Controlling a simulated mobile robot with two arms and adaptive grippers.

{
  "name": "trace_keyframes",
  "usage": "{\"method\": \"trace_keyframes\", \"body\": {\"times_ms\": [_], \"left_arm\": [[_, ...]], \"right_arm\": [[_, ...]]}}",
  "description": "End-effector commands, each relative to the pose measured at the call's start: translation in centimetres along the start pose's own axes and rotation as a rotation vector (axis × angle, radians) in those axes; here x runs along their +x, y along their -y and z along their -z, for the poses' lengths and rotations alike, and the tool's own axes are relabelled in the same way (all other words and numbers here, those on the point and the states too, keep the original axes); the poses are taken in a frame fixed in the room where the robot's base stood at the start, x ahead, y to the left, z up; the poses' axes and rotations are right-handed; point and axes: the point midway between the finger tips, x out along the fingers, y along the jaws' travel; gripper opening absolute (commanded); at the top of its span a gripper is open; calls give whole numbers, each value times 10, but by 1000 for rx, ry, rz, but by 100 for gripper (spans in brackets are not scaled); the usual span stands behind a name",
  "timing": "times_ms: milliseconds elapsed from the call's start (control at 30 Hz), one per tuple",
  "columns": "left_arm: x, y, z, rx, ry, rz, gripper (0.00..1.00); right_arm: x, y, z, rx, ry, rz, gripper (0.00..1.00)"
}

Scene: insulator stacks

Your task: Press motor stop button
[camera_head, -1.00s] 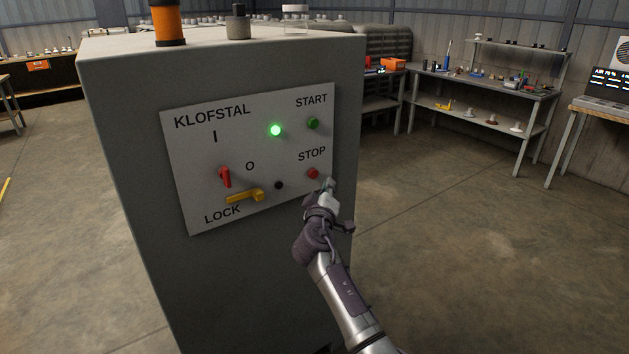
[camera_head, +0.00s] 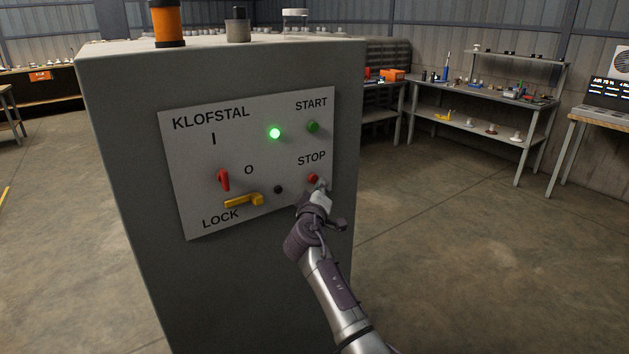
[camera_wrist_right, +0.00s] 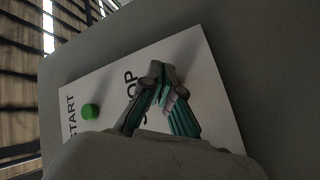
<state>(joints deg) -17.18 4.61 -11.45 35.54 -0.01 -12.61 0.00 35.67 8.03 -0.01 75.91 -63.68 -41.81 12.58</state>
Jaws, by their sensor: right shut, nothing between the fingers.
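The red stop button (camera_head: 312,178) sits under the word STOP at the lower right of the white control panel (camera_head: 185,190). My right gripper (camera_head: 321,185) is shut and empty, with its fingertips right at the button's lower right side. I cannot tell whether they touch it. In the right wrist view my gripper (camera_wrist_right: 158,72) has its fingertips together over the panel beside the word STOP, and the red button is hidden there. The green start button (camera_head: 313,127) is above the stop button, and it shows in the wrist view (camera_wrist_right: 90,111). My left gripper is not in view.
A lit green lamp (camera_head: 274,133), a red rotary switch (camera_head: 223,180), a yellow lock lever (camera_head: 243,200) and a small black knob (camera_head: 278,189) are on the same panel. The grey cabinet (camera_head: 120,150) stands on open floor. Workbenches (camera_head: 480,110) stand at the back right.

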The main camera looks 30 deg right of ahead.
Motion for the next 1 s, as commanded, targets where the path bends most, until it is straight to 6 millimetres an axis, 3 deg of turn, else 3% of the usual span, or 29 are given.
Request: {"method": "trace_keyframes", "body": {"times_ms": [733, 1000], "left_arm": [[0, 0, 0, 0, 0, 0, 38], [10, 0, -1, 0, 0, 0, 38]], "right_arm": [[0, 0, 0, 0, 0, 0, 0], [4, 4, 2, 0, 0, -1, 0]]}}
